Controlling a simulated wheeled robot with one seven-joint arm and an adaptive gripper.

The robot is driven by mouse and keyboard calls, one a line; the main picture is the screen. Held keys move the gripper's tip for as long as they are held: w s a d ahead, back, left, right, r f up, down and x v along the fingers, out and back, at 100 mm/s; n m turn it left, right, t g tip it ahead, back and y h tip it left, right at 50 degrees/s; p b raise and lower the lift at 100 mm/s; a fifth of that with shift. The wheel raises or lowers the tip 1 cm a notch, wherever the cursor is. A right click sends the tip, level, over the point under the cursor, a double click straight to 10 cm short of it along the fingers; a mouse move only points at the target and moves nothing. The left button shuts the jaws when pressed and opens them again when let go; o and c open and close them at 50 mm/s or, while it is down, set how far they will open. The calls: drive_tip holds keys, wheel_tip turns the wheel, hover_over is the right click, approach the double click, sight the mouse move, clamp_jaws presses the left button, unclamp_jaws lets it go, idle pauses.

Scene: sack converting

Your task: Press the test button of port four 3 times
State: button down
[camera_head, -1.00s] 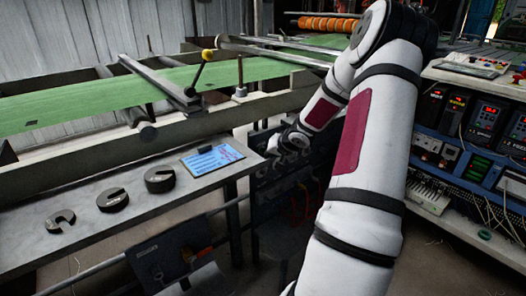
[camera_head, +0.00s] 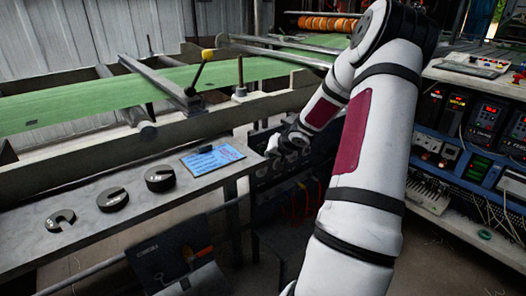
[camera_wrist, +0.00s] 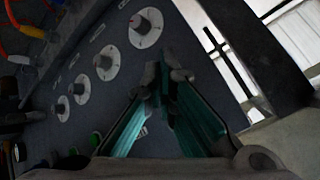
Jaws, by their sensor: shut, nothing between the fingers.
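My gripper (camera_wrist: 163,88) shows in the wrist view with its teal fingers closed together at the tips and nothing between them. It is in front of a dark panel (camera_wrist: 60,75). A row of round pale ports with grey centres runs diagonally left of the fingers, the largest port (camera_wrist: 146,28) at the top. Small labels stand beside them, too blurred to read, so I cannot tell which is port four. A green button-like spot (camera_wrist: 96,138) is left of the fingers, partly hidden. In the head view the panel (camera_head: 283,178) is mostly behind my arm.
A grey bench (camera_head: 90,245) holds several black slotted weights (camera_head: 113,199) and a blue-screen tablet (camera_head: 212,159). Coloured hoses (camera_wrist: 24,27) hang at the panel's far side. A blue instrument rack (camera_head: 455,150) stands at the right. A green belt (camera_head: 100,95) runs behind.

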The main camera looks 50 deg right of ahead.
drive_tip(key=shift+w, duration=0.1)
drive_tip(key=shift+w+d+p, duration=0.1)
drive_tip(key=shift+w+p, duration=0.2)
drive_tip(key=shift+p, duration=0.1)
drive_tip(key=shift+w+p, duration=0.35)
drive_tip(key=shift+w, duration=0.05)
idle(0.7)
idle(0.3)
drive_tip(key=shift+s, duration=0.85)
drive_tip(key=s, duration=0.2)
drive_tip(key=s+a+p, duration=0.1)
drive_tip(key=s, duration=0.1)
drive_tip(key=shift+s+a, duration=0.2)
drive_tip(key=shift+s, duration=0.2)
